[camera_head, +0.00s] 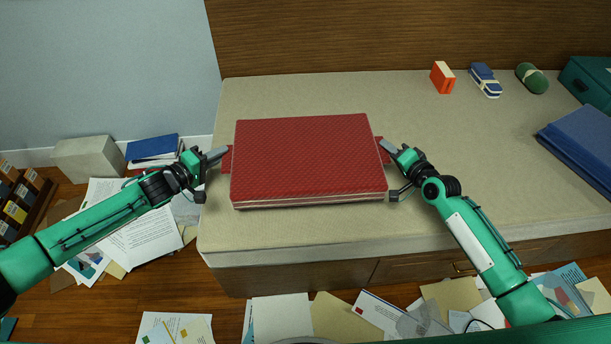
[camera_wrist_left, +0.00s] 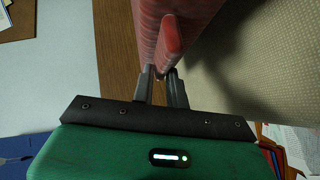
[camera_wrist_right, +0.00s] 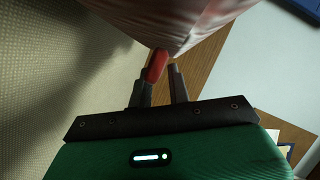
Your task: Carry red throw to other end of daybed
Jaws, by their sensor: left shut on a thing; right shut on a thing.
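The red throw (camera_head: 307,155) is a thick folded block with a patterned top, level over the left end of the beige daybed (camera_head: 470,150). I cannot tell whether its underside touches the daybed. My left gripper (camera_head: 224,157) is shut on the red tab at the throw's left side; the tab shows between the fingers in the left wrist view (camera_wrist_left: 165,75). My right gripper (camera_head: 384,147) is shut on the tab at the right side; the right wrist view shows this red tab (camera_wrist_right: 155,65) at the fingers.
An orange-red box (camera_head: 442,77), a blue strapped bundle (camera_head: 485,80), a green roll (camera_head: 532,78), a blue folder-like item (camera_head: 580,145) and a teal case (camera_head: 590,82) lie on the daybed's right part. Papers (camera_head: 140,225) litter the floor. The daybed's middle is clear.

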